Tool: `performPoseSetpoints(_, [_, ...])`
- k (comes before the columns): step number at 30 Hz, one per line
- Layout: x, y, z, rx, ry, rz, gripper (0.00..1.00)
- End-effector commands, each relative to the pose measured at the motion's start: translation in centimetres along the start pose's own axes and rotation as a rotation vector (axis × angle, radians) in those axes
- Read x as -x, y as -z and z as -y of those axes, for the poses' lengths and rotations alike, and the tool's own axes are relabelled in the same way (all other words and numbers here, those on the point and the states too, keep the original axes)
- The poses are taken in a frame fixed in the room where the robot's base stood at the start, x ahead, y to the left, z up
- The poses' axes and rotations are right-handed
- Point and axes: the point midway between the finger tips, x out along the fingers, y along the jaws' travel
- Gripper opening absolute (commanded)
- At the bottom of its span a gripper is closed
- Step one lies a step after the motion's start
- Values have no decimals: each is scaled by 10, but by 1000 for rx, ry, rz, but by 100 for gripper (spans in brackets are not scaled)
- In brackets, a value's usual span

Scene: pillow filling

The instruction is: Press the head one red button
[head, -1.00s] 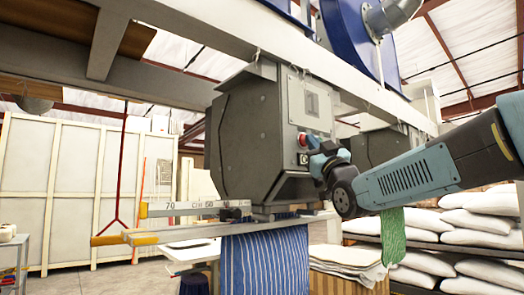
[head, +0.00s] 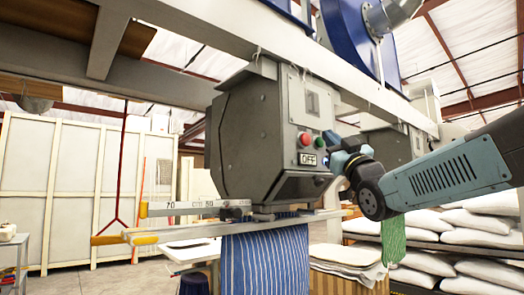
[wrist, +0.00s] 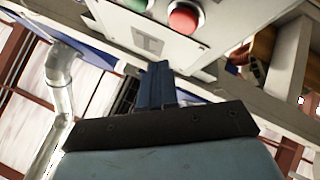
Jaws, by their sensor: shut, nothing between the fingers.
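The red button (head: 305,139) is on the grey front panel of the filling head marked 1 (head: 312,103). A green button (head: 319,142) sits just right of it, and a display reading OFF (head: 308,159) is below. My gripper (wrist: 158,68) is shut and empty. In the head view it is just right of the buttons, apart from the red one, and its fingertips are hard to make out. In the wrist view the red button (wrist: 185,17) shows beyond the fingertips and a little to the right, with the green button (wrist: 137,4) at the top edge.
A white beam (head: 200,38) runs above the head. A rail with a scale (head: 185,205) and a striped blue pillow cover (head: 265,258) are below it. A second head (head: 385,148) stands behind my arm. White pillows (head: 470,220) are stacked at right.

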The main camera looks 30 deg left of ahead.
Motion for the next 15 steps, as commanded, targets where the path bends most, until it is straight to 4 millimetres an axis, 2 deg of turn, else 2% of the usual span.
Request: performPoseSetpoints(15, [3,6,-3,29,11,-6,0])
